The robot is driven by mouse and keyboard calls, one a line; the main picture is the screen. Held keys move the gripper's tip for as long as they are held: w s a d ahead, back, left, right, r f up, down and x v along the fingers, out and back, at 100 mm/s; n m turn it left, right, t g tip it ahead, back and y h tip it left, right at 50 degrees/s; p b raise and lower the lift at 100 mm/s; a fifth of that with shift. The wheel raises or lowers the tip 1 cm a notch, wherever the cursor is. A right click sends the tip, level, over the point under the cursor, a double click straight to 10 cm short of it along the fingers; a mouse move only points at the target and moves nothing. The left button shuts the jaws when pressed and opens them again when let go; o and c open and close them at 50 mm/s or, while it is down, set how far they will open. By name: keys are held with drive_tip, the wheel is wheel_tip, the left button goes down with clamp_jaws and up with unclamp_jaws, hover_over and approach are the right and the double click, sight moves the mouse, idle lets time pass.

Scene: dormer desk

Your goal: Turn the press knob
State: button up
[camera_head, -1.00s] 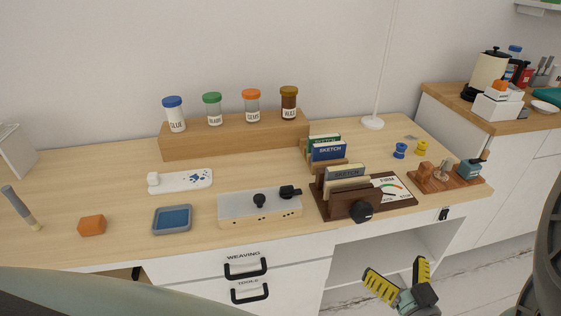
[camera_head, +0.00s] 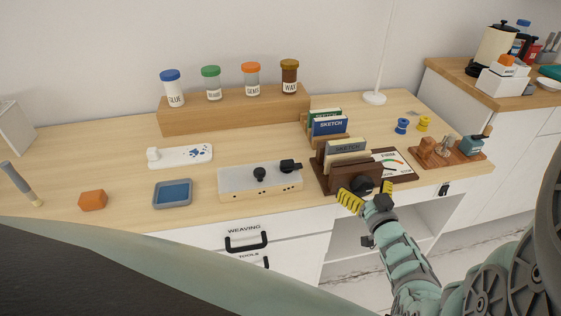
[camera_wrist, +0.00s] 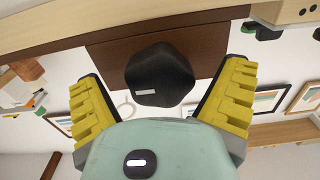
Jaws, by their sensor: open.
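The press knob (camera_head: 362,185) is black and faceted, with a pale mark on its face. It sits on the front of a dark brown wooden press (camera_head: 327,183) near the desk's front edge. In the wrist view the knob (camera_wrist: 160,76) lies between and just beyond the yellow fingers, with a gap on each side. My gripper (camera_head: 368,197) is open in front of the knob; it also shows in the wrist view (camera_wrist: 163,100). A dial card (camera_head: 392,165) with a coloured arc lies on the press, right of the knob.
Sketch books (camera_head: 330,126) stand in and behind the press. A pale box with black knobs (camera_head: 260,182) is at its left, and a brown block with tools (camera_head: 450,150) at its right. The drawer handle (camera_head: 247,242) sticks out below the desk.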

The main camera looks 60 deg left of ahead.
drive_tip(key=shift+a, duration=0.2)
drive_tip(key=shift+c, duration=0.4)
drive_tip(key=shift+w, duration=0.1)
drive_tip(key=c, duration=1.1)
drive_tip(key=shift+c, duration=0.2)
drive_tip(key=shift+n, duration=0.4)
drive_tip(key=n+b, duration=0.1)
drive_tip(key=n, duration=0.1)
drive_tip(key=shift+n, duration=0.4)
drive_tip(key=shift+n+b, duration=1)
drive_tip(key=shift+n, duration=1.2)
